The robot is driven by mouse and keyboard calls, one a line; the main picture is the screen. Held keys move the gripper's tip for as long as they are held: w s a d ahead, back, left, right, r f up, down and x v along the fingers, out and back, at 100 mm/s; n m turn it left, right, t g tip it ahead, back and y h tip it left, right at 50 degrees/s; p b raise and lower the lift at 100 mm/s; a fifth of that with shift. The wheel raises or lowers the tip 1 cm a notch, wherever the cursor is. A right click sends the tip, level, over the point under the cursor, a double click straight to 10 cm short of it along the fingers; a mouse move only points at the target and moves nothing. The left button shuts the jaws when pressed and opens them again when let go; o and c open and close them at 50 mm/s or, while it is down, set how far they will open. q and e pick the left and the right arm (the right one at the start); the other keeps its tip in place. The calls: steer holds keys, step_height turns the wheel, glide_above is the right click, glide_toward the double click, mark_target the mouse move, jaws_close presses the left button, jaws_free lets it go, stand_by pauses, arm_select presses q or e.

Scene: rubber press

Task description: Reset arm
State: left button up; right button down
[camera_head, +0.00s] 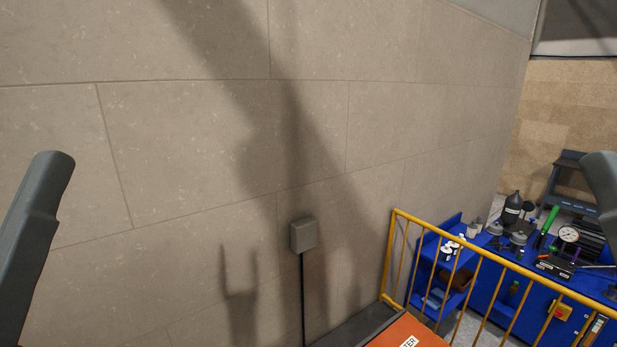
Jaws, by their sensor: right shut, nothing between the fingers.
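A dark grey part of my left arm (35,245) rises at the left edge, with a rounded top end. A similar grey part of my right arm (604,185) is cut off by the right edge. No fingers of either gripper show in the head view. A two-pronged shadow and broad arm shadows fall on the wall (180,150).
A yellow railing (480,256) runs across the lower right. Behind it stands a blue bench (503,283) with a gauge (569,234), bottles and tools. A grey wall box (303,235) has a cable running down. An orange panel (395,335) is at the bottom.

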arm_select(q)
step_height(320, 180, up, 7)
steer(key=p, duration=0.4)
arm_select(e)
step_height(320, 180, up, 7)
arm_select(q)
step_height(320, 180, down, 48)
steer(key=b, duration=4.8)
arm_select(e)
step_height(320, 180, down, 48)
arm_select(q)
steer(key=shift+f, duration=0.15)
arm_select(e)
steer(key=shift+f, duration=0.1)
arm_select(q)
steer(key=shift+w+d+y, duration=0.2)
steer(key=shift+w+y, duration=0.15)
steer(key=shift+y, duration=0.15)
arm_select(e)
steer(key=shift+w+d+y, duration=0.25)
steer(key=shift+w+y, duration=0.15)
steer(key=shift+w, duration=0.55)
